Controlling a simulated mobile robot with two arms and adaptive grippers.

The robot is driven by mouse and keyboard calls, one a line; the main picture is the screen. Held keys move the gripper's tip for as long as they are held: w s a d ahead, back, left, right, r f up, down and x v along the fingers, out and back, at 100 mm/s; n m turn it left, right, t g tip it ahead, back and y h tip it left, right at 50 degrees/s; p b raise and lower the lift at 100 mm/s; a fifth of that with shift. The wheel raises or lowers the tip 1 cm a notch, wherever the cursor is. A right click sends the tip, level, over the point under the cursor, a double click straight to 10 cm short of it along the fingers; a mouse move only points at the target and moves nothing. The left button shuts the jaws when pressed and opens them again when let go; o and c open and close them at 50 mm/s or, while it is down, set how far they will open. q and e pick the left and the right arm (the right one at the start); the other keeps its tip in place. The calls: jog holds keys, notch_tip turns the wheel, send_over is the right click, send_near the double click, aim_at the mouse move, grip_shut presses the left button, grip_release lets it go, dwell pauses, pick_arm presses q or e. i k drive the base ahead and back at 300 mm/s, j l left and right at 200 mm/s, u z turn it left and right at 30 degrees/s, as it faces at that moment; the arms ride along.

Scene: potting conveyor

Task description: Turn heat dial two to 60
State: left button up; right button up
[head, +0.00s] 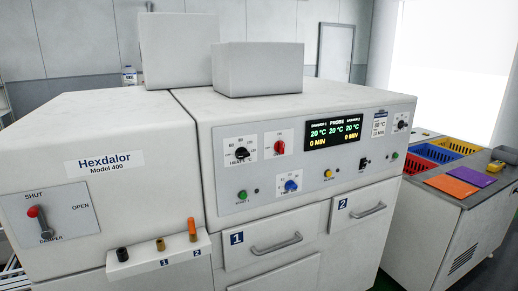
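A white Hexdalor Model 400 machine with a grey control panel (215,150) fills the middle of the head view. A black dial with numbers around it, labelled heat (242,153), is at the panel's left. A second, smaller-looking black dial (401,124) is at the panel's far right end; its marks and label are too small to read. The display (333,128) shows 20 °C for drawer 1, probe and drawer 2, and 0 MIN at both sides. Neither of my grippers is in view.
The panel also has a red knob (280,147), a blue knob (291,186) and several buttons. Below are drawers 1 (277,244) and 2 (368,211). A damper lever (39,222) and a small peg shelf (160,259) are at left. A bench (440,215) with coloured baskets stands at right.

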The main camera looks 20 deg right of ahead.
aim_at(400, 125)
jog(key=z, duration=1.7)
jog(key=i+l+u, duration=0.15)
jog(key=i+l, duration=0.45)
jog(key=i+l+u, duration=0.15)
jog(key=i+l, duration=0.4)
jog(key=l, duration=0.2)
